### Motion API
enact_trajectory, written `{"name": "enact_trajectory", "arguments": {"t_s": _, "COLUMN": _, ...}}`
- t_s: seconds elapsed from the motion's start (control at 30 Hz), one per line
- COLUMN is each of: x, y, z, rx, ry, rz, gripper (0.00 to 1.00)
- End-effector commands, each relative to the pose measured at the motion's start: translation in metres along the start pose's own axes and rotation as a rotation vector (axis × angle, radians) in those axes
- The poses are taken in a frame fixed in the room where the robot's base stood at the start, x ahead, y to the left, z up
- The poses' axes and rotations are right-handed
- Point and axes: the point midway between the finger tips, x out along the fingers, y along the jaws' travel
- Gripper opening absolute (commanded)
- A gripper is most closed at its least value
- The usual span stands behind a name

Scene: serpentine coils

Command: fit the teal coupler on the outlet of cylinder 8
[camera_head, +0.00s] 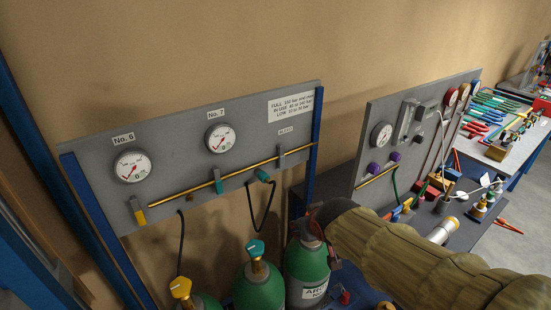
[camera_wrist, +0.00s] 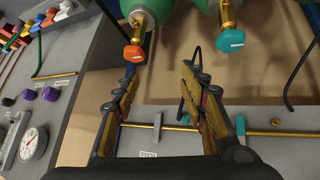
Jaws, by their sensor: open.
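The teal coupler (camera_head: 263,175) sits on the gauge panel near the right end of the brass pipe. A black hose loops down from it. In the wrist view the coupler is not clearly visible; a hose (camera_wrist: 184,104) shows beside the right finger. The rightmost green cylinder (camera_head: 307,268) stands below the panel; its valve is mostly hidden behind my gripper in the head view. An orange handwheel (camera_wrist: 133,52) tops a brass valve in the wrist view. No cylinder number 8 is readable. My gripper (camera_wrist: 158,80) is open and empty, in front of the panel, above that cylinder.
Two more green cylinders stand left, one with a teal handwheel (camera_head: 255,248), one with a yellow handwheel (camera_head: 180,288). Gauges No. 6 (camera_head: 132,166) and No. 7 (camera_head: 220,138) are on the panel (camera_head: 85,170). A second panel (camera_head: 370,115) and a cluttered bench lie right.

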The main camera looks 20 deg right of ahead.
Motion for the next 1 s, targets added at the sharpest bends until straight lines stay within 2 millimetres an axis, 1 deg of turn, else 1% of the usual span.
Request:
{"name": "enact_trajectory", "arguments": {"t_s": 0.03, "x": 0.000, "y": 0.006, "z": -0.022, "rx": -0.011, "ry": 0.010, "rz": 0.002, "gripper": 0.42}}
{"name": "enact_trajectory", "arguments": {"t_s": 0.2, "x": 0.024, "y": 0.015, "z": -0.074, "rx": -0.053, "ry": 0.087, "rz": -0.010, "gripper": 0.42}}
{"name": "enact_trajectory", "arguments": {"t_s": 0.3, "x": 0.038, "y": 0.015, "z": -0.099, "rx": -0.075, "ry": 0.130, "rz": -0.031, "gripper": 0.42}}
{"name": "enact_trajectory", "arguments": {"t_s": 0.4, "x": 0.051, "y": 0.014, "z": -0.119, "rx": -0.095, "ry": 0.174, "rz": -0.062, "gripper": 0.42}}
{"name": "enact_trajectory", "arguments": {"t_s": 0.5, "x": 0.063, "y": 0.009, "z": -0.135, "rx": -0.109, "ry": 0.217, "rz": -0.102, "gripper": 0.42}}
{"name": "enact_trajectory", "arguments": {"t_s": 0.6, "x": 0.072, "y": 0.002, "z": -0.147, "rx": -0.119, "ry": 0.259, "rz": -0.151, "gripper": 0.42}}
{"name": "enact_trajectory", "arguments": {"t_s": 0.7, "x": 0.079, "y": -0.006, "z": -0.154, "rx": -0.120, "ry": 0.300, "rz": -0.205, "gripper": 0.42}}
{"name": "enact_trajectory", "arguments": {"t_s": 0.8, "x": 0.083, "y": -0.015, "z": -0.156, "rx": -0.117, "ry": 0.335, "rz": -0.256, "gripper": 0.42}}
{"name": "enact_trajectory", "arguments": {"t_s": 1.0, "x": 0.085, "y": -0.028, "z": -0.155, "rx": -0.103, "ry": 0.382, "rz": -0.326, "gripper": 0.42}}
